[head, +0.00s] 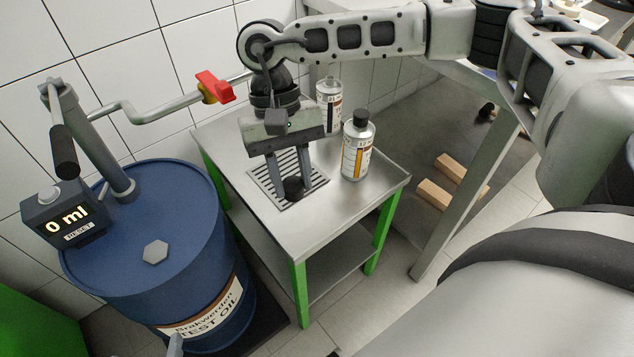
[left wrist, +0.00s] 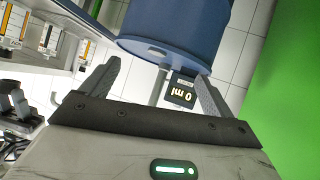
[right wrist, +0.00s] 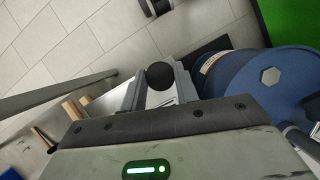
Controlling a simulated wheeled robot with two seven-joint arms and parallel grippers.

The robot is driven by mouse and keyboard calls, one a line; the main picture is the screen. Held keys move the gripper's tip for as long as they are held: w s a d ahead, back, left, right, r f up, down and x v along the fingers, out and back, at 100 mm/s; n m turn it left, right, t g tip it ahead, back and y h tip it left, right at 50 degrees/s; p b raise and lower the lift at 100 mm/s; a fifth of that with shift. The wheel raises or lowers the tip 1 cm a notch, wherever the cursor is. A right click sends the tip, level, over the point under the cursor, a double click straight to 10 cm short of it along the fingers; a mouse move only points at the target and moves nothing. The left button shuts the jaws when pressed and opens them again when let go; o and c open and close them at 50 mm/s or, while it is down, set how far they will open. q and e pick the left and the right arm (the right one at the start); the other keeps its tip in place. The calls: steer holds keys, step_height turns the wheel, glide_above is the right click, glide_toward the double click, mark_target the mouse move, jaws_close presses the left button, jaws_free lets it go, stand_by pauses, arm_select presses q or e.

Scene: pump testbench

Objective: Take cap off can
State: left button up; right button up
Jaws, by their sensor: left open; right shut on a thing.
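My right gripper (head: 291,186) points down over the steel table's grate and is shut on a round black cap (head: 294,189). The cap also shows between the fingers in the right wrist view (right wrist: 159,75). No can body is visible under it. A silver can (head: 357,147) with a black top and a white and orange label stands upright on the table, right of this gripper. A second can (head: 329,100) stands behind it; its top is too small to read clearly. My left gripper (left wrist: 160,85) is open and empty, facing the blue drum.
The steel table (head: 335,205) has green legs and a slotted grate (head: 262,181). The blue drum (head: 150,230) with a pump, crank and 0 ml display (head: 68,218) stands left. Wooden blocks (head: 433,193) lie at right. The table's front is clear.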

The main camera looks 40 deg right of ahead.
steer(key=s+d+f+m+t+y+b, duration=0.1)
steer(key=s+d+f+m+t+b, duration=0.3)
steer(key=m, duration=0.7)
steer(key=s+d+f+m+t+y+b, duration=0.1)
steer(key=s+d+f+m+t+y, duration=0.15)
steer(key=s+m, duration=0.55)
steer(key=w+f, duration=0.3)
steer(key=w, duration=0.2)
steer(key=w+a+f+m, duration=0.1)
steer(key=w+f, duration=0.2)
steer(key=w, duration=0.2)
steer(key=w+f+m, duration=0.1)
steer(key=w+f, duration=0.2)
steer(key=w, duration=0.2)
steer(key=shift+w+a+h, duration=0.2)
steer(key=shift+h, duration=0.05)
steer(key=shift+w+f, duration=0.3)
steer(key=shift+f, duration=0.1)
step_height(320, 180, down, 3)
steer(key=shift+w+f+b, duration=0.1)
steer(key=shift+b, duration=0.25)
arm_select(q)
steer(key=shift+w+d+f+t, duration=0.1)
steer(key=shift+f+t, duration=0.1)
steer(key=shift+f, duration=0.25)
steer(key=shift+w+d+f+t, duration=0.1)
steer(key=shift+f+t, duration=0.1)
steer(key=shift+f, duration=0.25)
